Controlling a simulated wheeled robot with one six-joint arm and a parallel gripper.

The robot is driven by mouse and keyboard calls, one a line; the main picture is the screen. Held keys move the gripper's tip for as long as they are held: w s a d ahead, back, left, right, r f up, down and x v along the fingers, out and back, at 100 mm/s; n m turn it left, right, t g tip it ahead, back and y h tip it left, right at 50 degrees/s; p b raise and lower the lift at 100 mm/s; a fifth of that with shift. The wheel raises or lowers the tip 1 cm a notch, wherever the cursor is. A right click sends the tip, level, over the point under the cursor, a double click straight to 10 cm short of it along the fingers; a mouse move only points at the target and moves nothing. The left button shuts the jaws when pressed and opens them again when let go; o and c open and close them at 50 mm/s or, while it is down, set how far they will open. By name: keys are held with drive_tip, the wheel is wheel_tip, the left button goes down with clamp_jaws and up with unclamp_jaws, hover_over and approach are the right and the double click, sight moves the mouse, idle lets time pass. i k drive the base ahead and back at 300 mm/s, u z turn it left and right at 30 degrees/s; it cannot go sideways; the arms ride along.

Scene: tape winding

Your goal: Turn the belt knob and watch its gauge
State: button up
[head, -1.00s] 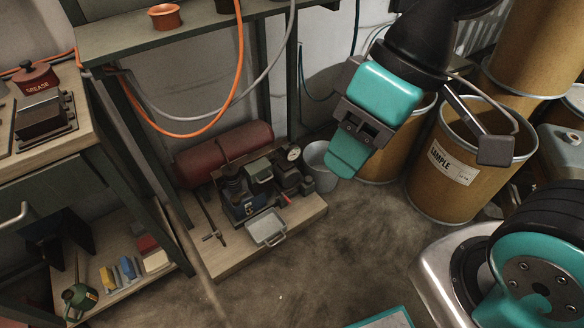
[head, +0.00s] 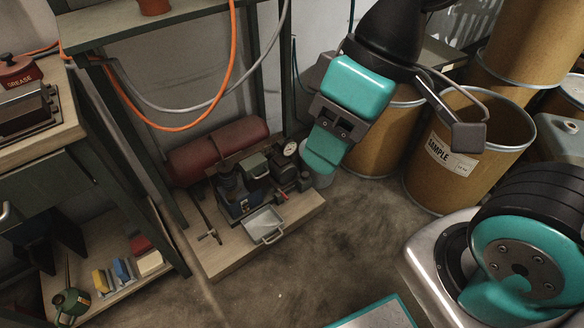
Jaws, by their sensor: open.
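A small dark machine (head: 240,200) stands on a low wooden platform on the floor, left of centre. A round white-faced gauge (head: 290,149) rises at its right rear; its reading is too small to make out. A small red part (head: 283,195) shows at the machine's front right; I cannot tell whether it is the belt knob. My gripper (head: 326,148), teal and dark grey, hangs in front of the view just right of the gauge. It is open, appears empty, and looks apart from the machine.
A grey tray (head: 265,224) sits at the platform's front. A dark red cylinder (head: 215,152) lies behind the machine. Orange and grey hoses hang above. Brown drums, one labelled SAMPLE (head: 455,150), crowd the right. A shelf unit stands left. Floor in front is clear.

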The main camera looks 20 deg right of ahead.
sight(304, 175)
drive_tip(key=u, duration=0.25)
drive_tip(key=i, duration=0.9)
drive_tip(key=z, duration=0.45)
